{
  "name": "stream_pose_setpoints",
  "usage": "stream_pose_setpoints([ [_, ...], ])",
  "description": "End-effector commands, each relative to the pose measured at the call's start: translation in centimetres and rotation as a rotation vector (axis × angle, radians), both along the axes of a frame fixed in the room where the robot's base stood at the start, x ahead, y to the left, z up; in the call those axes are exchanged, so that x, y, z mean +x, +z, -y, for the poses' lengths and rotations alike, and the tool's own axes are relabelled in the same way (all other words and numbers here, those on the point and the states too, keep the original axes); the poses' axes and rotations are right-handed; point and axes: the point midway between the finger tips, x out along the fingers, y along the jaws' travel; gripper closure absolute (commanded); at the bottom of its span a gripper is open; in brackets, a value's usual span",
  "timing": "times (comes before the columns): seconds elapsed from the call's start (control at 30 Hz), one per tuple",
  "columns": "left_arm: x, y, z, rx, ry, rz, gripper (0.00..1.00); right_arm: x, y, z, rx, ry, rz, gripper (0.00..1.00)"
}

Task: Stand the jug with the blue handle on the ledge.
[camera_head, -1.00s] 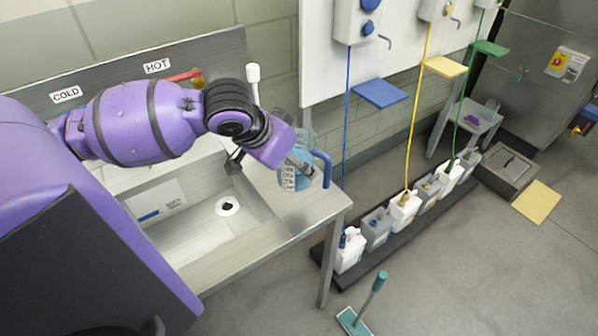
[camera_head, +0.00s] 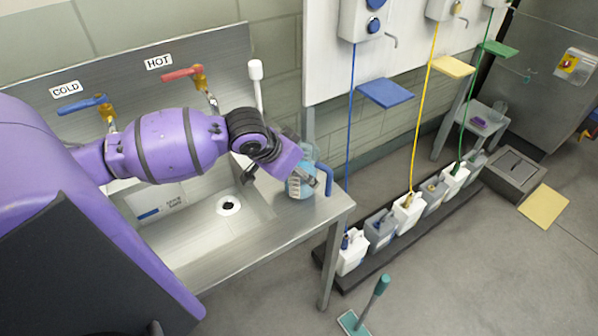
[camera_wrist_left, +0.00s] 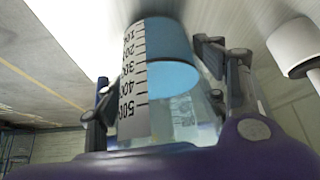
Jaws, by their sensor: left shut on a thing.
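The clear measuring jug (camera_head: 300,186) holds blue liquid and has a blue handle (camera_head: 328,180) on its right side. It is upright at the right end of the steel sink counter (camera_head: 322,212); I cannot tell whether its base touches the metal. My left gripper (camera_head: 300,166) reaches it from the upper left and is shut on its body. In the left wrist view the jug (camera_wrist_left: 160,70) with its printed scale sits between the fingers of the gripper (camera_wrist_left: 165,98). A blue ledge (camera_head: 385,93) sticks out from the white wall panel, right of the jug. My right gripper is out of view.
Yellow (camera_head: 452,66) and green (camera_head: 497,48) ledges follow along the panel. A blue hose (camera_head: 350,130) hangs between jug and blue ledge. Several small containers stand on a dark floor rack (camera_head: 375,262). A white-topped upright rod (camera_head: 256,85) stands behind my wrist.

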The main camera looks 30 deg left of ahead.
Motion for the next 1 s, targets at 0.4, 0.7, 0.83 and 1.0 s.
stream_pose_setpoints([
  [0.4, 0.0, -0.3, 0.0, 0.000, 0.000, -0.001, 0.16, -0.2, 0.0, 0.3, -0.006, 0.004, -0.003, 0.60],
  [0.7, 0.0, 0.1, 0.0, 0.000, 0.000, 0.000, 0.16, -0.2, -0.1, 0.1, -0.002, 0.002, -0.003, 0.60],
  [0.83, -0.9, 1.8, -0.3, 0.002, -0.001, 0.003, 0.16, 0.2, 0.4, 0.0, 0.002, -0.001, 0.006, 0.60],
  [1.0, -2.9, 5.1, -0.7, 0.003, -0.001, 0.005, 0.16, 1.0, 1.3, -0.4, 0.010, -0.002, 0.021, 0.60],
])
